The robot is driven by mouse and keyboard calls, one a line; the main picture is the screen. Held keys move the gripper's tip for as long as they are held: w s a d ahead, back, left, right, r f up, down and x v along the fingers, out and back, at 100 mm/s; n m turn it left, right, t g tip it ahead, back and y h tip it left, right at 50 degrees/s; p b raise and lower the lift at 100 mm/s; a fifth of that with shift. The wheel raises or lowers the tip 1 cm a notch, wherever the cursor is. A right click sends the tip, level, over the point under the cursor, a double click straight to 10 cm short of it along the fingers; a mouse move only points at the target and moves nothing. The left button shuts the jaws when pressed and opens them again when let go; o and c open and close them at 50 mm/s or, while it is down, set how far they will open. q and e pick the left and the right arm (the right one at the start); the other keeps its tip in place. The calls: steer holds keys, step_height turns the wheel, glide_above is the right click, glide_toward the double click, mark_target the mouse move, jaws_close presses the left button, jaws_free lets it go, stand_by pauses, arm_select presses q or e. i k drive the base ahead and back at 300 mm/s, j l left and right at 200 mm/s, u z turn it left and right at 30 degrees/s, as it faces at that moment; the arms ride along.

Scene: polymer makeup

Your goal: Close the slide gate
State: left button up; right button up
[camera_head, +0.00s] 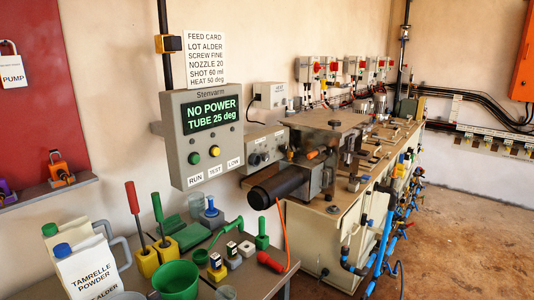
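I cannot pick out the slide gate for certain. A long beige machine bench (322,228) runs from the middle of the view back along the wall. On its near end are a black cylinder (277,187) and a metal block (320,180). Neither of my grippers is in view.
A grey control box (204,135) reads NO POWER, TUBE 25 deg. The front table holds a green cup (176,280), white jugs (88,270), red- and green-handled tools and a red-handled tool (270,262). Blue pipes (380,245) line the bench's right side; the floor (465,240) there is clear.

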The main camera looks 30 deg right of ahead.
mark_target(367, 159)
steer(key=z, duration=2.6)
steer(key=i+l+z, duration=0.1)
steer(key=i+l, duration=0.15)
steer(key=l, duration=0.25)
steer(key=i+l+z, duration=0.15)
steer(key=l, duration=0.35)
steer(key=i+l+z, duration=0.1)
steer(key=i+l, duration=0.25)
steer(key=i+l+z, duration=0.1)
steer(key=i+l, duration=0.2)
steer(key=l, duration=0.25)
steer(key=i+l+u, duration=0.2)
steer(key=i, duration=0.3)
steer(key=i+u, duration=0.2)
steer(key=i, duration=0.3)
steer(key=i+l+u, duration=0.2)
steer(key=i, duration=0.3)
steer(key=i+j+u, duration=0.2)
steer(key=i+u, duration=0.75)
steer(key=i+l+u, duration=0.2)
steer(key=i+u, duration=0.25)
steer(key=i+l+u, duration=0.45)
steer(key=i+j, duration=0.05)
steer(key=i, duration=0.05)
